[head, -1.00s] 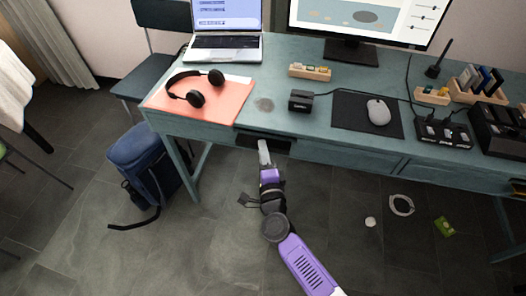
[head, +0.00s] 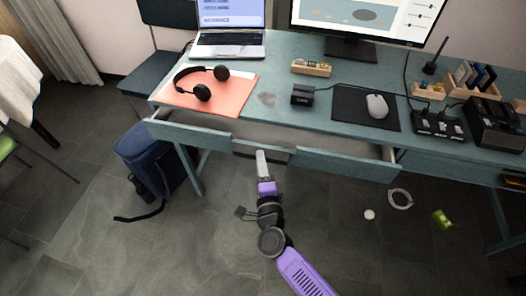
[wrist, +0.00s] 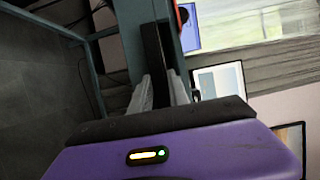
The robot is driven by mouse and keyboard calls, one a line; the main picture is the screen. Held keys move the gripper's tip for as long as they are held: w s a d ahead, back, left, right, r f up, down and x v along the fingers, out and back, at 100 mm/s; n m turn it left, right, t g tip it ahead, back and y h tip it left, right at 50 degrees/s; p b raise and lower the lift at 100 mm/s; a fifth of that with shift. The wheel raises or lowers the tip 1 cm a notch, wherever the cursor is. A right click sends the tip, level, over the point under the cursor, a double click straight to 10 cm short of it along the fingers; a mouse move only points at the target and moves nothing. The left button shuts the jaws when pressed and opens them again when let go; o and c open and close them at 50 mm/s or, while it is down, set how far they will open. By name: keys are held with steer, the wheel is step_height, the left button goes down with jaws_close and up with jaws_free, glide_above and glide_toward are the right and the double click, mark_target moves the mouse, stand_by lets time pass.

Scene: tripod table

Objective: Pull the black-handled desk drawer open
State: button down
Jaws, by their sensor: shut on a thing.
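The desk drawer (head: 345,164) is a wide blue-green one under the desk top, and it stands partly pulled out, with a strip of its inside showing behind the front. My gripper (head: 262,158) reaches up to the middle of the front. In the wrist view my gripper (wrist: 161,92) has its two pale fingers on either side of the black handle, shut on it.
The desk top (head: 290,110) carries headphones (head: 203,91) on a salmon folder, a laptop (head: 228,42), a monitor, and a mouse (head: 376,106) on a black pad. A blue backpack (head: 150,160) stands on the floor at left.

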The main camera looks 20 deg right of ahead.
steer(key=s+a+p, duration=0.3)
steer(key=s+a, duration=0.7)
steer(key=s, duration=0.4)
steer(key=shift+s+a+f, duration=0.2)
steer(key=shift+s+f, duration=0.2)
steer(key=shift+f, duration=0.05)
steer(key=c, duration=1.4)
jaws_free()
steer(key=shift+c, duration=0.2)
steer(key=shift+o, duration=0.6)
steer(key=shift+w+r, duration=0.1)
steer(key=shift+r, duration=0.1)
steer(key=v, duration=0.8)
steer(key=shift+w+a, duration=0.1)
